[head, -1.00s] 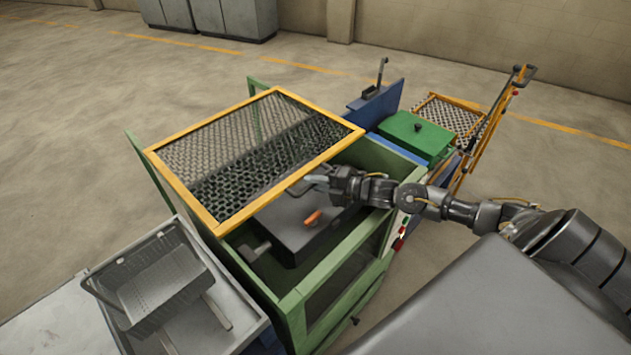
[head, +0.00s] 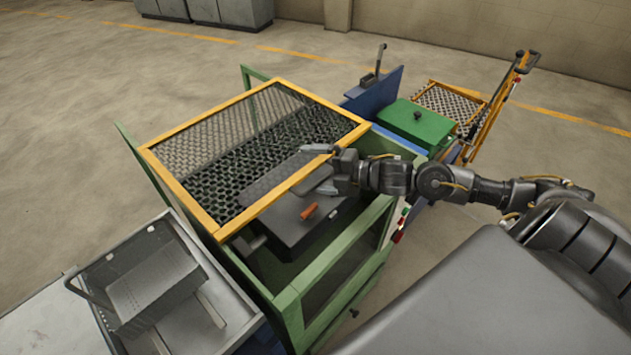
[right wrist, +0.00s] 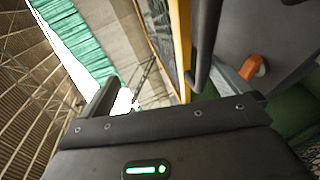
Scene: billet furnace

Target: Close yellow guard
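The yellow guard (head: 178,192), a yellow frame with dark mesh, lies nearly flat over the top of the green machine (head: 287,302). Part of the opening on its near right side is uncovered. My right gripper (head: 320,168) is at the guard's near right edge. Its fingers are spread, one above the frame bar and one below it in the picture; I cannot tell whether either touches. In the right wrist view a yellow bar (right wrist: 181,45) of the guard shows between the spread fingers (right wrist: 150,75). My left gripper is not in view.
A dark block with an orange handle (head: 309,211) sits in the opening. A green box (head: 418,125), a blue panel (head: 375,95) and an orange-framed mesh rack (head: 450,105) are behind.

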